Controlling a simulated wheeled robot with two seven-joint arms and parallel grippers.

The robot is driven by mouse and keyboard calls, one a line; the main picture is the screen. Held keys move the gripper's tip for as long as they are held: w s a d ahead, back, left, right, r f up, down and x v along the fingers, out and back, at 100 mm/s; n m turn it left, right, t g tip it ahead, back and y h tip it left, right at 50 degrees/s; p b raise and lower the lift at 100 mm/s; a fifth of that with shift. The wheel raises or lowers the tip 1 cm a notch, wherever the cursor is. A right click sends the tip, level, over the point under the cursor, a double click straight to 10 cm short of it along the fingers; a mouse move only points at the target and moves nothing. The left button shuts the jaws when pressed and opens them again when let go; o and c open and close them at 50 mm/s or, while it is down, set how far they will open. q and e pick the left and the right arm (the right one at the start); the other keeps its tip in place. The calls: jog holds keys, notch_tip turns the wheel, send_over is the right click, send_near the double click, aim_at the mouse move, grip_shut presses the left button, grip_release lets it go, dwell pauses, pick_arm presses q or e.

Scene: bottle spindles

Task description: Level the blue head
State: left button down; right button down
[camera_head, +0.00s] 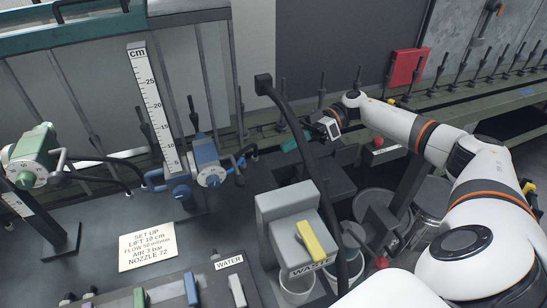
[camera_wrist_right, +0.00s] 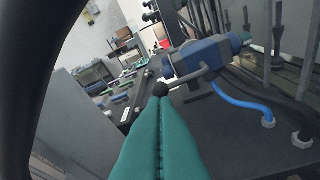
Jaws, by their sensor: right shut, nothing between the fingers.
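The blue head (camera_head: 206,163) is mounted on a stand with an upright cm scale (camera_head: 152,105), left of centre in the head view. My right gripper (camera_head: 287,146) is shut and empty, right of the head. Its teal fingertips (camera_wrist_right: 160,104) appear just below the knob; contact is unclear. My left gripper is not in view.
A green head (camera_head: 33,156) stands at the far left. A setup card (camera_head: 148,246) lies on the dark bench. A grey box with a yellow lever (camera_head: 311,241) and a curved black pipe (camera_head: 300,135) stand between my right arm and the blue head. A valve row lines the front.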

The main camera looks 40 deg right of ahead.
jog(key=f+m+t, duration=0.1)
jog(key=f+m, duration=0.2)
jog(key=m, duration=0.7)
jog(key=a+f+m+t+b, duration=0.1)
jog(key=f+m, duration=0.2)
jog(key=m, duration=0.7)
jog(key=a+f+m+b, duration=0.1)
jog(key=f+m, duration=0.1)
jog(key=m, duration=0.8)
jog(key=shift+s+a+f+m+t+h, duration=0.2)
jog(key=shift+s+f+m+t+h, duration=0.15)
jog(key=shift+f+m+t+h, duration=0.05)
jog(key=shift+w+a, duration=0.15)
jog(key=shift+a, duration=0.35)
jog(key=p+x, duration=0.3)
jog(key=x, duration=0.5)
jog(key=shift+a, duration=0.25)
jog(key=r+p, duration=0.1)
jog(key=r, duration=0.1)
jog(key=p, duration=0.1)
jog(key=shift+s+a+r+p, duration=0.25)
jog(key=shift+r+p, duration=0.05)
jog(key=shift+r, duration=0.1)
jog(key=shift+s+r, duration=0.15)
jog(key=shift+r, duration=0.15)
